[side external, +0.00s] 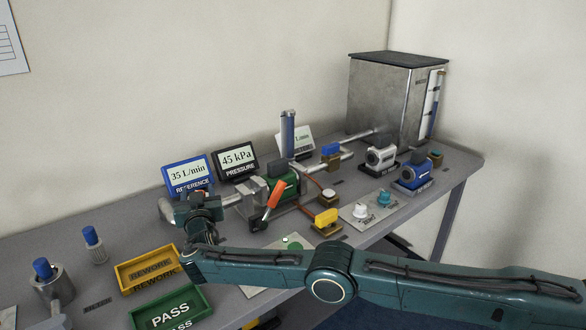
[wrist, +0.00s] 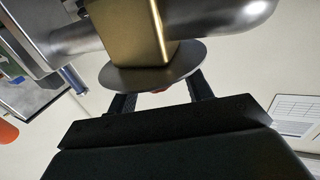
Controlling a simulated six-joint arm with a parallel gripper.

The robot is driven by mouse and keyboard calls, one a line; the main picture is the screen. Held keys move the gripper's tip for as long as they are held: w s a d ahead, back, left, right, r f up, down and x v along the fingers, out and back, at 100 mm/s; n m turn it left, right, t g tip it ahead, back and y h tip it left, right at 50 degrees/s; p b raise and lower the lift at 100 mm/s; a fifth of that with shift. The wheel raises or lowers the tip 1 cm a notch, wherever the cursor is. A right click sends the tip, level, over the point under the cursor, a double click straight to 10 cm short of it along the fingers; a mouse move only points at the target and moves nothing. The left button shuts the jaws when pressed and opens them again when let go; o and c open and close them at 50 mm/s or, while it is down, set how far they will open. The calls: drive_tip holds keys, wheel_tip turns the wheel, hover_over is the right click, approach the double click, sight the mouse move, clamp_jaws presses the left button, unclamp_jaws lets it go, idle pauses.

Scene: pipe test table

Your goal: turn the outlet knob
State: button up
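In the wrist view, a brass-coloured block (wrist: 128,30) sits on the metal pipe, with a round grey disc (wrist: 150,78) across its end. My gripper (wrist: 160,95) reaches up to this disc, its two dark fingers apart. The disc hides the fingertips. In the side view, my wrist (side external: 200,212) is at the left end of the pipe line and hides that fitting and the fingers.
An orange lever (side external: 275,193) on the green pump (side external: 282,178) stands close to the right of my wrist. Blue reference (side external: 188,172) and black pressure displays (side external: 237,160) stand behind. Yellow rework (side external: 148,270) and green pass trays (side external: 170,309) lie in front, left of my arm.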

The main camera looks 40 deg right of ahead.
drive_tip(key=shift+s+f, duration=0.1)
drive_tip(key=shift+s, duration=0.05)
idle(0.3)
drive_tip(key=v, duration=1.3)
drive_tip(key=shift+s, duration=0.25)
drive_tip(key=shift+w+d, duration=0.1)
idle(0.5)
drive_tip(key=shift+s+d+f+n+t+y, duration=0.15)
drive_tip(key=shift+d+n+y, duration=0.65)
drive_tip(key=shift+y, duration=0.4)
drive_tip(key=shift+s+d+n+t+y, duration=0.2)
drive_tip(key=shift+d+n+y, duration=0.65)
drive_tip(key=shift+y, duration=0.35)
drive_tip(key=shift+s+d+f+n+t+y, duration=0.15)
drive_tip(key=shift+d+n+y, duration=0.5)
drive_tip(key=shift+d+y, duration=0.45)
drive_tip(key=shift+w+a+r, duration=0.1)
drive_tip(key=shift+w+a, duration=0.05)
drive_tip(key=shift+w, duration=0.1)
drive_tip(key=shift+w+a, duration=0.15)
drive_tip(key=shift+w, duration=3.2)
drive_tip(key=shift+w+a, duration=0.15)
drive_tip(key=shift+w, duration=3.2)
